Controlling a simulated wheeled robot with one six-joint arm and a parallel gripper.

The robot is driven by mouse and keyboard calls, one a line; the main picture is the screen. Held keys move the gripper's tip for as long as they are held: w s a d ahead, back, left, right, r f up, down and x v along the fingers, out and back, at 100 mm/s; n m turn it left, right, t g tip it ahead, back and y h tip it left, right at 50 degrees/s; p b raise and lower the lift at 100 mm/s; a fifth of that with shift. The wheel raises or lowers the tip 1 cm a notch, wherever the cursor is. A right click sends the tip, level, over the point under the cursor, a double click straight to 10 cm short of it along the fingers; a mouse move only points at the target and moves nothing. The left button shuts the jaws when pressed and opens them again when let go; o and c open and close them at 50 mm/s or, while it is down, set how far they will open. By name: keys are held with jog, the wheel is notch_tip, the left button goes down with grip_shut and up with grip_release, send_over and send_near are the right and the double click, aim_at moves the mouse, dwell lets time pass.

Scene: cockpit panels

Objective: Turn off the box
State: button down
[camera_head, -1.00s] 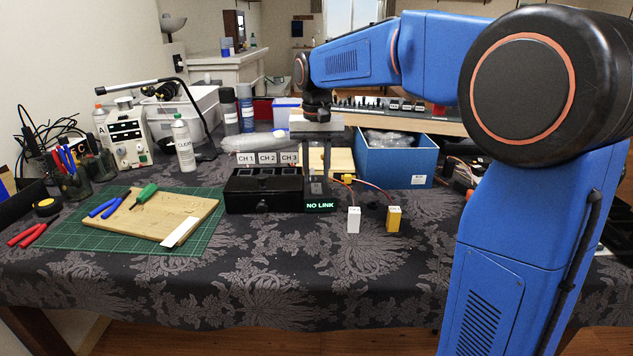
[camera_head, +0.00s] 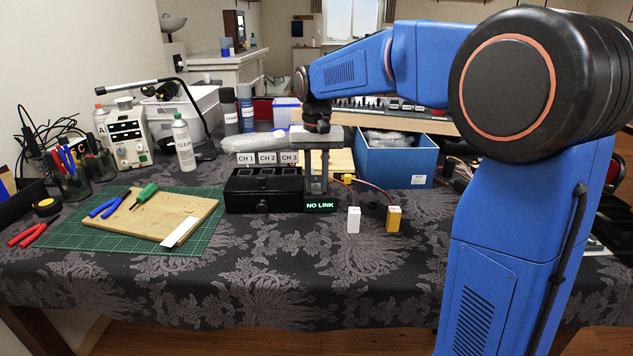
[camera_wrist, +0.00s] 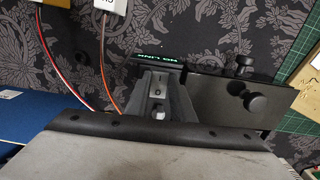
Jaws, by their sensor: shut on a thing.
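The black box (camera_head: 262,193) stands on the table, with CH 1, CH 2 and CH 3 labels behind it and round knobs, clear in the wrist view (camera_wrist: 205,90). At its right end a small display (camera_head: 320,205) reads NO LINK in green; it also shows in the wrist view (camera_wrist: 158,60). My gripper (camera_head: 316,190) points down behind the display. In the wrist view, my gripper's fingers (camera_wrist: 160,100) are close together around a small switch (camera_wrist: 157,108) on a plate marked I and O. The fingers hide part of the switch, so its position is unclear.
A green mat (camera_head: 85,238) with a wooden board (camera_head: 150,215) and tools lies left. The table's front is clear.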

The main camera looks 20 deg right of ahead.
jog(key=shift+w+d+g+y, duration=0.1)
jog(key=shift+w+g+y, duration=0.1)
jog(key=shift+g, duration=0.45)
jog(key=shift+w+g+y, duration=0.2)
jog(key=shift+g, duration=0.45)
jog(key=c, duration=1.8)
grip_release()
jog(key=shift+r, duration=0.1)
jog(key=v, duration=1.7)
jog(key=shift+r, duration=0.2)
jog(key=shift+s, duration=0.1)
